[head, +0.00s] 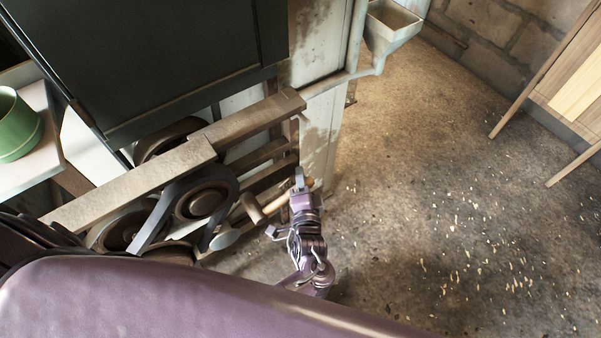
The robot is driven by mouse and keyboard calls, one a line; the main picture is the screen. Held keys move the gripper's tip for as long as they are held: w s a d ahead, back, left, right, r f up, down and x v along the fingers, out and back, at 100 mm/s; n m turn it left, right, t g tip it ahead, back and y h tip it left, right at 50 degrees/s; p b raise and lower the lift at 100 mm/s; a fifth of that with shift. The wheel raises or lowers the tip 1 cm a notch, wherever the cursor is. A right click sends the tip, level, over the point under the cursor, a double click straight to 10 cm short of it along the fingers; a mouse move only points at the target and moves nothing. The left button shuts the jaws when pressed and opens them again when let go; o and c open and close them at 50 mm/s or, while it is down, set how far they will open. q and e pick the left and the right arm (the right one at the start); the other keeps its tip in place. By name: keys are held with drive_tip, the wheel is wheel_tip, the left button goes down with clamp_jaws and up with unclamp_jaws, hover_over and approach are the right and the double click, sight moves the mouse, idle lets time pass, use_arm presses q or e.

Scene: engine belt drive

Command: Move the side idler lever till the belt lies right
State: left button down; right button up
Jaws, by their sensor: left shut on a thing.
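My left gripper (299,180) is shut on the pale wooden bar of the side idler lever (275,205), near its outer end at the right side of the engine frame. The fingers hide part of the bar. A dark belt (153,225) runs around a round pulley (203,203) on the near side of the frame and slants down to the left. The frame beam and my own body hide parts of the belt's run, so I cannot tell how it lies on every wheel. My right gripper is out of view.
A long wooden beam (140,182) crosses above the wheels. A dark panel (150,60) stands over it. A green cup (17,125) sits on a pale ledge at the left. A metal hopper (390,25) hangs at the back. The speckled floor (440,210) on the right is open.

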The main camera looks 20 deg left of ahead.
use_arm(q)
drive_tip(key=shift+f, duration=0.35)
drive_tip(key=c, duration=1.1)
unclamp_jaws()
drive_tip(key=v, duration=0.7)
drive_tip(key=shift+s+d, duration=0.2)
drive_tip(key=shift+s, duration=0.1)
drive_tip(key=shift+r, duration=0.1)
